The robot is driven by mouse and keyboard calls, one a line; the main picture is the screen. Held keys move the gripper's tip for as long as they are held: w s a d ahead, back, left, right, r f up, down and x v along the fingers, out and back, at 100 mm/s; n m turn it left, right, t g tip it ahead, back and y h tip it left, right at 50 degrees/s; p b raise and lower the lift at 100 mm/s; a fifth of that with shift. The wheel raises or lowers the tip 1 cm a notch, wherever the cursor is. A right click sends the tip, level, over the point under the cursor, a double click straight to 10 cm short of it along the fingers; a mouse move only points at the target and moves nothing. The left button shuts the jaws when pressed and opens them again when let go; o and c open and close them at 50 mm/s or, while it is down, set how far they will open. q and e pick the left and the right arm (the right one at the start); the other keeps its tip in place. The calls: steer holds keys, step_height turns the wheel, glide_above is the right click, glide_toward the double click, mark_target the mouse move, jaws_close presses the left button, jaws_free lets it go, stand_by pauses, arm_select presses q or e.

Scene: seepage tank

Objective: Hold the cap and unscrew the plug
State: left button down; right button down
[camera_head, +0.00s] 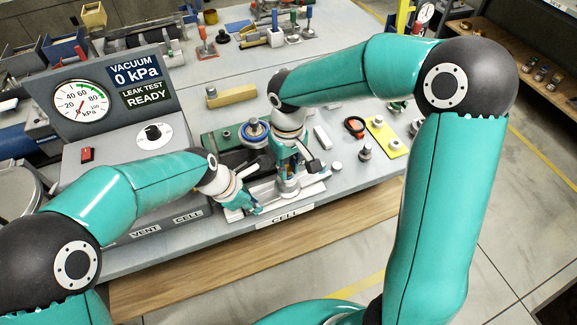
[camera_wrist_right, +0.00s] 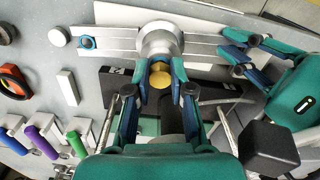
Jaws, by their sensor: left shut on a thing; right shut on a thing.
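The round silver cap (camera_wrist_right: 160,38) sits on the cell, with flat pale metal bars reaching out on both sides. The brass plug (camera_wrist_right: 158,71) shows beside the cap between the blue fingertips of my right gripper (camera_wrist_right: 160,80), which is shut on it. In the head view my right gripper (camera_head: 288,163) points down over the cell (camera_head: 289,187) and hides the plug. My left gripper (camera_head: 256,207) comes in low from the left. In the right wrist view its fingertips (camera_wrist_right: 222,46) close around a flat bar beside the cap; the exact contact is hard to see.
The vacuum gauge panel (camera_head: 80,102) stands at the left and reads 0 kPa. A yellow plate (camera_head: 386,136) with white knobs and a black-and-orange ring (camera_head: 355,127) lie to the right. A wooden-coloured block (camera_head: 226,97) lies behind. The table edge runs close in front of the cell.

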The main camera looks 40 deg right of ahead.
steer(key=shift+r, duration=0.2)
steer(key=shift+r, duration=1.3)
arm_select(q)
steer(key=c, duration=1.1)
jaws_free()
steer(key=shift+r, duration=0.1)
